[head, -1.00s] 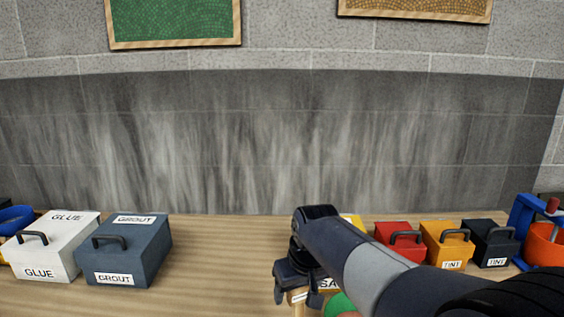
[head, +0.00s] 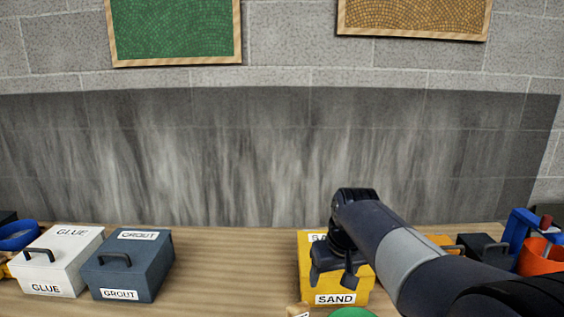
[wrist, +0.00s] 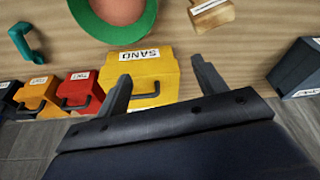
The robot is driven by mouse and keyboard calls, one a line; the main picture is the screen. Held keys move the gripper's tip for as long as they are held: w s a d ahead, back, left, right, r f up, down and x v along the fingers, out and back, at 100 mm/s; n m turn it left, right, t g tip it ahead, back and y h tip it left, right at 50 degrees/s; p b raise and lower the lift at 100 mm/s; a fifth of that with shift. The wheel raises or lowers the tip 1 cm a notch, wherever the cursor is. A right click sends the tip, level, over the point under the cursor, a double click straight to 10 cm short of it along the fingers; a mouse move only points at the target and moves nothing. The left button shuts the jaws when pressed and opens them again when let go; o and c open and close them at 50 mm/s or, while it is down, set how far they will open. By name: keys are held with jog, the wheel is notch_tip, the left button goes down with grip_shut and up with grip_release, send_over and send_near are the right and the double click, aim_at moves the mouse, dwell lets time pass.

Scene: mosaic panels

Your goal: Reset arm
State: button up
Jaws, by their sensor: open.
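My gripper (head: 338,272) hangs over the bench in front of the yellow SAND box (head: 308,262), with my arm reaching in from the lower right. In the wrist view my gripper (wrist: 160,82) has its two fingers spread apart with nothing between them. The yellow SAND box (wrist: 150,70) shows beyond and between the fingers there. My arm hides part of the boxes on the right in the head view.
A white GLUE box (head: 58,262) and a dark blue GROUT box (head: 128,266) stand at left. A green-rimmed round thing (wrist: 88,30) and a wooden block (wrist: 211,14) lie near the SAND box. Red (wrist: 80,88) and orange (wrist: 38,94) boxes stand beside it. Bench between GROUT and SAND is clear.

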jog(key=d+r+m+p, duration=0.1)
jog(key=d+m+p, duration=0.1)
jog(key=d+p, duration=0.4)
notch_tip(320, 180, down, 7)
jog(key=d+b, duration=0.1)
jog(key=b, duration=0.5)
jog(key=shift+d+r+h, duration=0.15)
jog(key=shift+h, duration=0.15)
jog(key=shift+s, duration=0.15)
